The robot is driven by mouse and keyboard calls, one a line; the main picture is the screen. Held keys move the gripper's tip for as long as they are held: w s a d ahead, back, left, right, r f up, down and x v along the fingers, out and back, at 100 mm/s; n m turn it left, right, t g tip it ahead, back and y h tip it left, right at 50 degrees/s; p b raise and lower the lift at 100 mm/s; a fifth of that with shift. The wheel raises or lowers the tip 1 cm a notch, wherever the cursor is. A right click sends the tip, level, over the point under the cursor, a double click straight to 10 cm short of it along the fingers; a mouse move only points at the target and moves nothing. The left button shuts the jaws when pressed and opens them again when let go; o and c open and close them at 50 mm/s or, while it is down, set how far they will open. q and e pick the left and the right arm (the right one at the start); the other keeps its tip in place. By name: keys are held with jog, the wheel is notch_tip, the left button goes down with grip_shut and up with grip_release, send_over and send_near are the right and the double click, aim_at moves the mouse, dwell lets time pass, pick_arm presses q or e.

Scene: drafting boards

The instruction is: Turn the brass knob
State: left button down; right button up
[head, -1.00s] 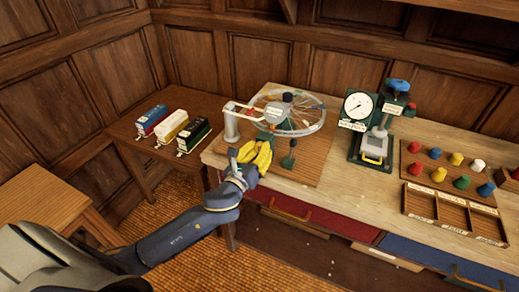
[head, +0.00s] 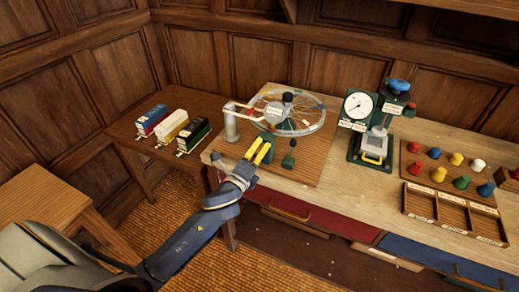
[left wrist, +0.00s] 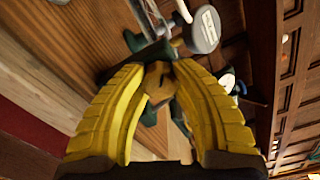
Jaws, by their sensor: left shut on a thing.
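The brass knob (left wrist: 158,84) shows as a tan-brown piece between the fingertips in the left wrist view. My left gripper (head: 262,146) is shut on it, with one yellow finger on each side. In the head view the fingers hide the knob, at the front of the wooden board (head: 308,170) below the spoked wheel. A dark green mount shows behind the fingertips. My right gripper is not in view.
A dark green knobbed post (head: 289,158) stands just right of my left gripper, and the spoked wheel (head: 318,118) lies behind it. A dial gauge (head: 359,106) stands further right. Coloured pegs and an open compartment tray (head: 455,216) are at the right.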

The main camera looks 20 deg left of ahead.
pick_arm(q)
jog(key=n, duration=0.3)
jog(key=shift+a+r+n, duration=0.2)
jog(key=shift+n, duration=2)
jog(key=shift+f, duration=0.1)
jog(key=c, duration=1.2)
grip_release()
jog(key=shift+a, duration=0.1)
jog(key=shift+c, duration=0.2)
jog(key=o, duration=0.3)
jog(key=shift+f, duration=0.1)
jog(key=shift+o, duration=0.2)
jog(key=shift+d, duration=0.2)
